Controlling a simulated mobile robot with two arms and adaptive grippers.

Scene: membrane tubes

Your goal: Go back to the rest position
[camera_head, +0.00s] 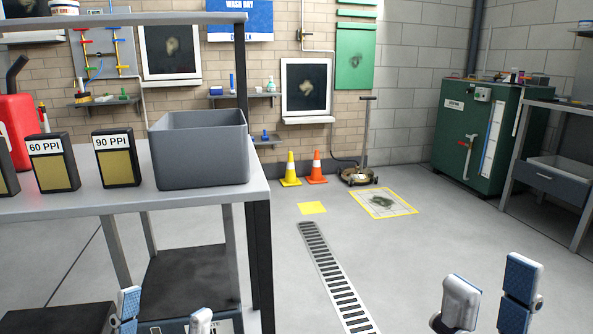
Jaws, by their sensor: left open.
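My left gripper (165,316) shows at the bottom left of the head view, with its white and blue fingertips apart and nothing between them. It appears in front of the lower part of the grey table (205,202). My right gripper (490,299) shows at the bottom right, in front of open floor. Its two fingers stand apart and I see nothing between them. Both grippers are cut off by the lower edge of the picture, so the wrists and arms are hidden.
The table carries a grey bin (198,160), a 60 PPI block (53,162), a 90 PPI block (117,158) and a red container (14,125). A floor drain (335,280) crosses clear floor. Two cones (290,170) and a green cabinet (468,135) stand farther back.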

